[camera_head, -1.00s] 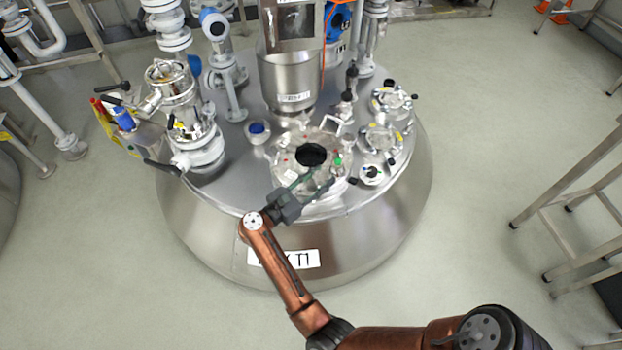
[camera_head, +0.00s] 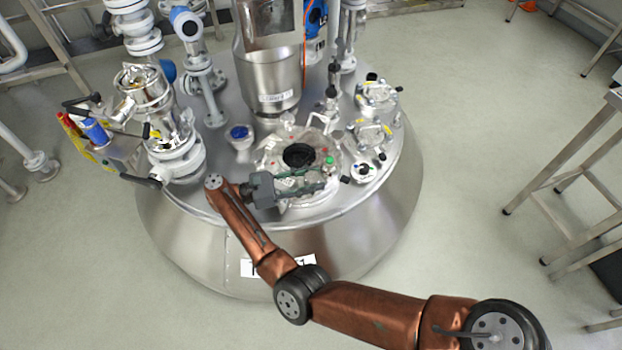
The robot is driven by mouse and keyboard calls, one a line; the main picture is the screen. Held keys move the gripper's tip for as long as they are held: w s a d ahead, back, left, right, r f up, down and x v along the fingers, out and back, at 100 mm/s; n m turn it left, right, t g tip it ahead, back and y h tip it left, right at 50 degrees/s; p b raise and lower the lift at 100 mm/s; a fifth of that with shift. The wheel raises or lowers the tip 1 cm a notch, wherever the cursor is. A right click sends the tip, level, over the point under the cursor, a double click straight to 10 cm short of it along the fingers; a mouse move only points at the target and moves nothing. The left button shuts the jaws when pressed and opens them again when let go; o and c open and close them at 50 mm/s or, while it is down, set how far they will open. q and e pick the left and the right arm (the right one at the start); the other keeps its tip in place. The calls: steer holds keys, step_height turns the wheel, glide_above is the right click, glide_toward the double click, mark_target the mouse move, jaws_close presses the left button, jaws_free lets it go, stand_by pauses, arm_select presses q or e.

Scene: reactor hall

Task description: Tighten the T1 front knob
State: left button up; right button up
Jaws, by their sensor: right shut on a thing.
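The steel reactor T1 (camera_head: 370,215) fills the middle of the view, its white label (camera_head: 262,267) partly covered by my right arm. On its top is a round clear-covered hatch (camera_head: 265,160) with a dark round opening. My right gripper (camera_head: 312,183) lies across the front edge of this hatch, fingers pointing right. It is shut on the small front knob there, which the fingers mostly hide. A green knob (camera_head: 329,161) and a red one sit on the hatch close by. My left gripper is out of view.
A steel vessel (camera_head: 270,80) stands behind the hatch. Valves and pipes (camera_head: 172,145) rise at the left, and smaller capped ports (camera_head: 376,95) sit at the right. A metal stand (camera_head: 565,165) is at the right, with clear floor between.

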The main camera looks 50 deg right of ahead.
mark_target(311, 176)
steer(key=shift+w+d+r, duration=0.15)
steer(key=shift+w+r, duration=0.05)
steer(key=shift+r, duration=0.15)
steer(key=o, duration=1.2)
steer(key=shift+s+f, duration=0.1)
steer(key=shift+f, duration=0.1)
step_height(311, 176, up, 10)
steer(key=shift+r, duration=0.1)
steer(key=shift+c, duration=0.5)
